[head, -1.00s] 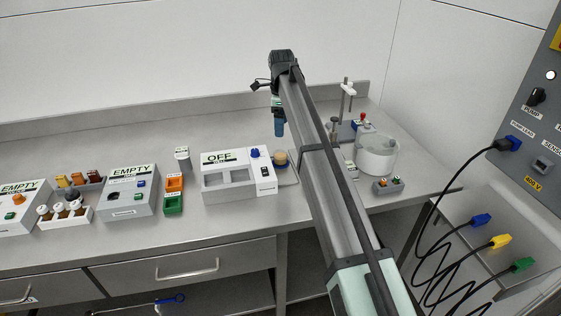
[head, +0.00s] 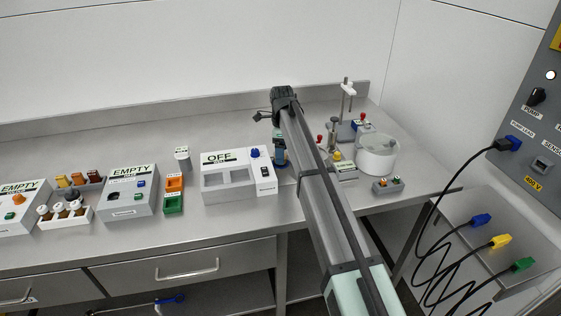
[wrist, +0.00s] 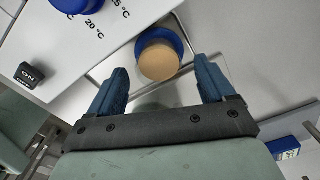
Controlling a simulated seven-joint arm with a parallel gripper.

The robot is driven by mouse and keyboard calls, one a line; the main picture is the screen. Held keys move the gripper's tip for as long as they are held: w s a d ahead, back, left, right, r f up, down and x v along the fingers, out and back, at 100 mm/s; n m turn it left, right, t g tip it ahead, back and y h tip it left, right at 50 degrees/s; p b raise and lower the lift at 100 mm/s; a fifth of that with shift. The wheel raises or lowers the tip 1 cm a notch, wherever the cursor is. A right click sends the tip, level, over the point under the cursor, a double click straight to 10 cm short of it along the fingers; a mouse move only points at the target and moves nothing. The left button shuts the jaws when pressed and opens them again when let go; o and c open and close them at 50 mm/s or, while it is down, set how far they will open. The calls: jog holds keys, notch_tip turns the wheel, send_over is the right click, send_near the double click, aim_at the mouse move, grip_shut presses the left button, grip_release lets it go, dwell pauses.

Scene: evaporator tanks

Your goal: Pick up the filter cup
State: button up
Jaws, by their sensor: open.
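The likely filter cup (wrist: 158,58) is a small round cup with a blue rim and a tan top. In the wrist view it sits on a pale plate beside the white box marked OFF (head: 224,158). In the head view my gripper hides it. My gripper (wrist: 161,68) is open, with its two blue fingers pointing at the cup. The cup lies between and slightly beyond the fingertips, with gaps on both sides. In the head view my gripper (head: 280,158) points down just right of the box.
The box with its blue knob (head: 255,153) stands close on the left. Right of my arm are a small labelled block (head: 346,171), a clamp stand (head: 347,105) and a round white vessel (head: 377,155). The bench front before the box is clear.

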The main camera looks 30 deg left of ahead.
notch_tip(320, 180, down, 3)
jog(key=shift+r, duration=0.2)
jog(key=c, duration=1.1)
jog(key=shift+o, duration=0.2)
jog(key=r, duration=0.9)
jog(key=shift+w+d+r, duration=0.25)
jog(key=shift+r, duration=0.05)
jog(key=shift+m, duration=0.3)
jog(key=d+r, duration=0.1)
jog(key=d, duration=0.3)
jog(key=d+r, duration=0.2)
jog(key=d, duration=0.2)
jog(key=d+r, duration=0.1)
jog(key=d, duration=0.3)
jog(key=shift+w+d+r, duration=0.25)
jog(key=shift+w+r, duration=0.1)
jog(key=shift+w, duration=0.05)
jog(key=shift+n, duration=0.4)
